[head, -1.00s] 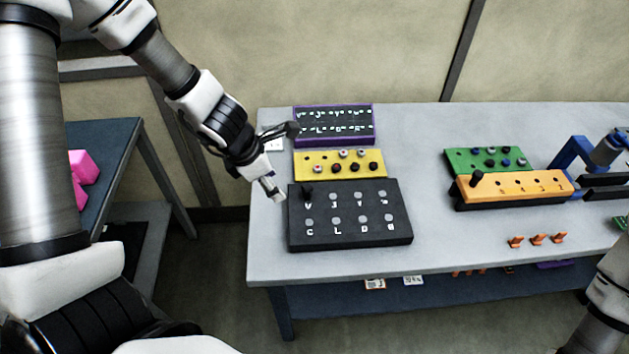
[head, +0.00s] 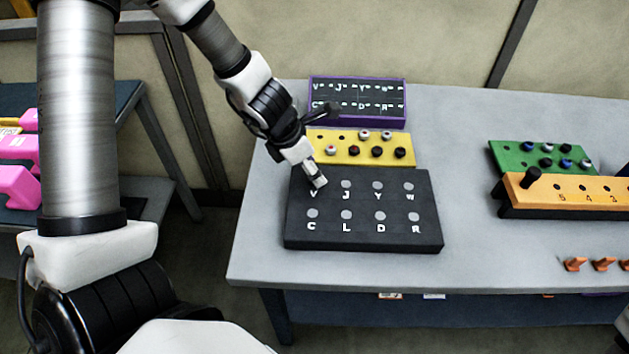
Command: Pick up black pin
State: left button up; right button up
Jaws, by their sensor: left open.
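The black board (head: 365,232) lies on the table with rows of round spots marked V, J, Y, W and C, L, D, R. My left gripper (head: 314,176) is open at its upper left corner, over the V spot. The black pin that stood at V cannot be made out now; the gripper covers that spot. I cannot tell whether the gripper touches it. Another black pin (head: 531,177) stands at the left end of the orange block (head: 570,187). My right gripper is out of view.
Behind the board are a yellow block (head: 342,155) with several small pins and a purple-edged labelled panel (head: 357,117). A green block (head: 508,153) stands behind the orange one. Orange pieces (head: 574,264) lie at the right front. The table between is clear.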

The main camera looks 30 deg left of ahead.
pick_arm(q)
jog(key=shift+x, duration=0.8)
jog(key=shift+w, duration=0.15)
jog(key=shift+r, duration=0.1)
grip_shut()
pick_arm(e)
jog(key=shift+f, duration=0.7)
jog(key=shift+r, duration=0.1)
